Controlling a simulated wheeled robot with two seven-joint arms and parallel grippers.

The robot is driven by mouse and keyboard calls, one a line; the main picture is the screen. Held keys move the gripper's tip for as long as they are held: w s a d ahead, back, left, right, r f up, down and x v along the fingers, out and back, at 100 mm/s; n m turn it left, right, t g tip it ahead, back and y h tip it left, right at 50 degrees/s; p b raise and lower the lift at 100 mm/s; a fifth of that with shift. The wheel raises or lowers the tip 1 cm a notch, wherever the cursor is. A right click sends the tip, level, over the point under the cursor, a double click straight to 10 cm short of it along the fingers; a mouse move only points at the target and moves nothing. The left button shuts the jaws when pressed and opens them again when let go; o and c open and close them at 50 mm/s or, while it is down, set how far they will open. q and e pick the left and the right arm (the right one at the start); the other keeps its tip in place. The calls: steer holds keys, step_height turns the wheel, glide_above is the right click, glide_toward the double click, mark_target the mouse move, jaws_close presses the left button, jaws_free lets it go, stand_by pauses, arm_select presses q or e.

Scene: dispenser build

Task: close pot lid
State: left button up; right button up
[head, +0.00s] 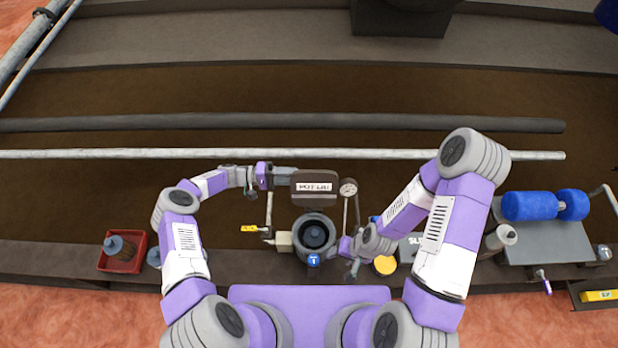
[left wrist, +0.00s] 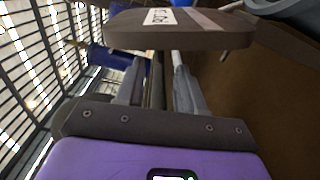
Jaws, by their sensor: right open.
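The dark pot lid (head: 314,187), with a white label, is raised above and behind the round grey pot (head: 314,219). The pot's mouth is uncovered, and a dark round thing shows inside. My left gripper (head: 288,175) is at the lid's left edge in the head view. In the left wrist view, its two fingers (left wrist: 157,85) are apart and the lid (left wrist: 200,32) hides their tips. I cannot tell whether they touch the lid. My right gripper (head: 352,270) is open, low and to the right of the pot.
A round gauge (head: 348,187) stands close to the lid's right side. A red tray (head: 121,263) is at the left. A yellow round thing (head: 385,265) lies near my right gripper. A blue cylinder (head: 530,206) lies on a grey platform at the right.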

mark_target(309, 177)
arm_select(q)
steer(key=d, duration=0.6)
steer(key=shift+d, duration=0.25)
jaws_close()
